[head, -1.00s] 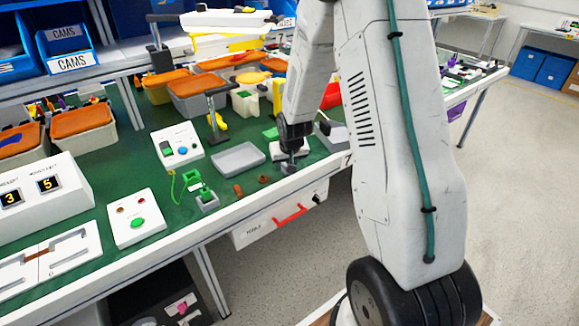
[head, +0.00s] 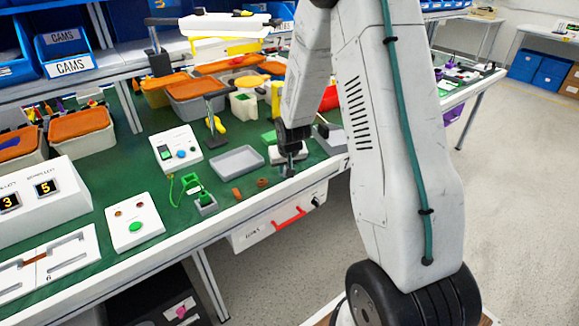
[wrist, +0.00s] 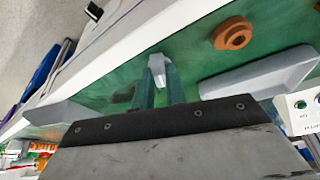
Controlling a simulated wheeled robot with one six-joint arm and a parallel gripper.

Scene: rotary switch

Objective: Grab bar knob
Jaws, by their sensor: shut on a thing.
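The bar knob is a small light grey piece (wrist: 156,63) near the bench's front edge. In the wrist view it sits between the far ends of my gripper's fingers (wrist: 160,80), which are shut on it. The fingers hide its sides and much of its base. In the head view my gripper (head: 291,160) points down at the front edge of the green bench top, and the grey knob (head: 288,171) shows only as a small patch below it. I cannot tell its turn angle.
A grey tray (head: 238,160) lies just left of my gripper. A white button box (head: 177,150) stands further left. A red-handled drawer (head: 289,217) is below the bench edge.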

